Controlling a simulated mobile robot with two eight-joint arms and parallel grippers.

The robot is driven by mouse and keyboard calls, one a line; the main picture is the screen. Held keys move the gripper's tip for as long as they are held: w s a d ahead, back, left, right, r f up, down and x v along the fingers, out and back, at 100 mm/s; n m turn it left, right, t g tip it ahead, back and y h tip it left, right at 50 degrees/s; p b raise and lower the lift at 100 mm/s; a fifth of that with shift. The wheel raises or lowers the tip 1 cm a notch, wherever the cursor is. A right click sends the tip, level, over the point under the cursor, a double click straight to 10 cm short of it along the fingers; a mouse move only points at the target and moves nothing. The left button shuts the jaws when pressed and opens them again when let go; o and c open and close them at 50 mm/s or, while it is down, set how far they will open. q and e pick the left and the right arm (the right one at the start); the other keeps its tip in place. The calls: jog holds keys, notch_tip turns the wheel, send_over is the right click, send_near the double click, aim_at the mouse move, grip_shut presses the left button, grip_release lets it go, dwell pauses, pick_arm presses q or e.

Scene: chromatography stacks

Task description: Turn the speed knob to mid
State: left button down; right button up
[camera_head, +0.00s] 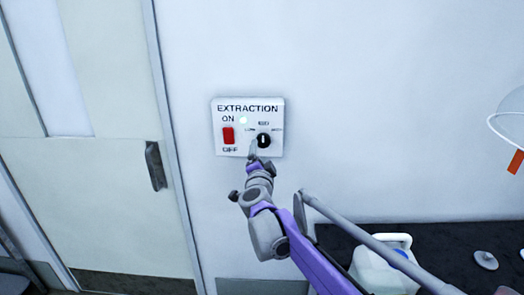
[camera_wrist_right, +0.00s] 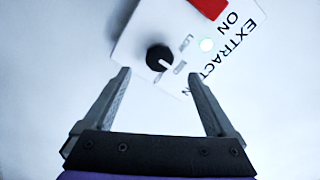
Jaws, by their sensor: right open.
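The black speed knob (camera_head: 264,140) is on the right side of a white EXTRACTION panel (camera_head: 240,104) on the wall. In the head view its white mark looks about upright, toward the small label above it; the small labels are hard to read. The knob also shows in the right wrist view (camera_wrist_right: 159,58), just beyond and between the fingertips. My right gripper (camera_head: 254,150) is open and empty in front of the panel, just below and left of the knob. In the right wrist view its fingers (camera_wrist_right: 159,73) stand wide apart, with no contact visible. My left gripper is not in view.
A red ON/OFF switch (camera_head: 228,135) sits left of the knob, under a lit pale green lamp (camera_head: 243,120). A door (camera_head: 95,180) with a dark handle (camera_head: 155,166) is at left. A dark bench (camera_head: 450,236) with a white jug (camera_head: 385,268) is at lower right.

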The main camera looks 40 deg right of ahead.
jog(key=shift+v, duration=1.5)
jog(key=s+a+f+n+y, duration=0.2)
jog(key=a+f+n+y, duration=0.25)
jog(key=a, duration=0.25)
jog(key=s+a+f+n+y, duration=0.3)
jog(key=a+n+y, duration=0.15)
jog(key=a, duration=0.35)
jog(key=s+a+f+n+y, duration=0.2)
jog(key=a+f+n+y, duration=0.1)
jog(key=a+n, duration=0.3)
jog(key=s+a+f+n+g+y, duration=0.1)
jog(key=s+a+f+n+g, duration=0.2)
jog(key=s+f, duration=0.7)
jog(key=a+g, duration=0.2)
jog(key=shift+s+a, duration=0.3)
jog(key=s+f+g, duration=0.1)
jog(key=s+f, duration=0.1)
jog(key=s, duration=0.1)
jog(key=s+d+f+n+g+h, duration=0.1)
jog(key=s+f, duration=0.1)
jog(key=s, duration=0.1)
jog(key=s+f+n+g, duration=0.1)
jog(key=s+f, duration=0.1)
jog(key=s, duration=0.1)
jog(key=shift+s+d+f+p, duration=0.1)
jog(key=shift+d+f+p, duration=0.1)
jog(key=shift+f+p, duration=0.15)
jog(key=shift+c, duration=0.3)
